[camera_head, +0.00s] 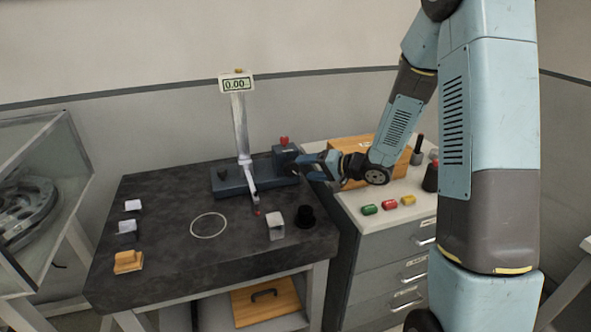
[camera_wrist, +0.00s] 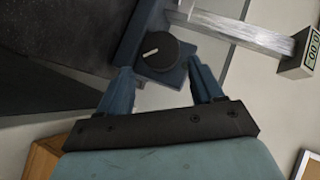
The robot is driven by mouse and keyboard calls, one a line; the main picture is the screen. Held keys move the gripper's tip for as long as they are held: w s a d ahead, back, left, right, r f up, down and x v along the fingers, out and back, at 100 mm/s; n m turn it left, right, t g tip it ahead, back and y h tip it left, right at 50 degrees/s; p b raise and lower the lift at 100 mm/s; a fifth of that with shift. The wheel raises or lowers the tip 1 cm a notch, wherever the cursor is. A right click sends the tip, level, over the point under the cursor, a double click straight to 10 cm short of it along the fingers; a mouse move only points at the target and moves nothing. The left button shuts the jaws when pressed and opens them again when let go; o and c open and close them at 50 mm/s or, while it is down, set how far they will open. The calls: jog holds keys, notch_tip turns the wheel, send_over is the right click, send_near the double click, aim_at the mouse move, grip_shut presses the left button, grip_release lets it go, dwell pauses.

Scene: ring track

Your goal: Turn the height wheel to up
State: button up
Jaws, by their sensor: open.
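The height wheel (camera_wrist: 158,50) is a round black knob with a short white mark, on the end face of a dark blue block in the wrist view. The white mark lies slanted in that view. My gripper (camera_wrist: 159,66) is open, its two blue fingers apart on either side of the wheel; I cannot tell whether they touch it. In the head view my gripper (camera_head: 306,161) is at the right side of the block (camera_head: 285,158) of the height gauge, and the wheel is hidden there. The gauge has a pale column (camera_head: 241,125) and a display (camera_head: 236,85) reading 0.00.
A red knob (camera_head: 284,141) tops the block. A wooden box (camera_head: 350,150) stands behind my gripper on the drawer cabinet (camera_head: 385,255).

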aim_at(296, 169)
jog(key=shift+x, duration=2.8)
jog(key=shift+c, duration=0.5)
jog(key=c, duration=0.7)
jog(key=shift+o, duration=0.2)
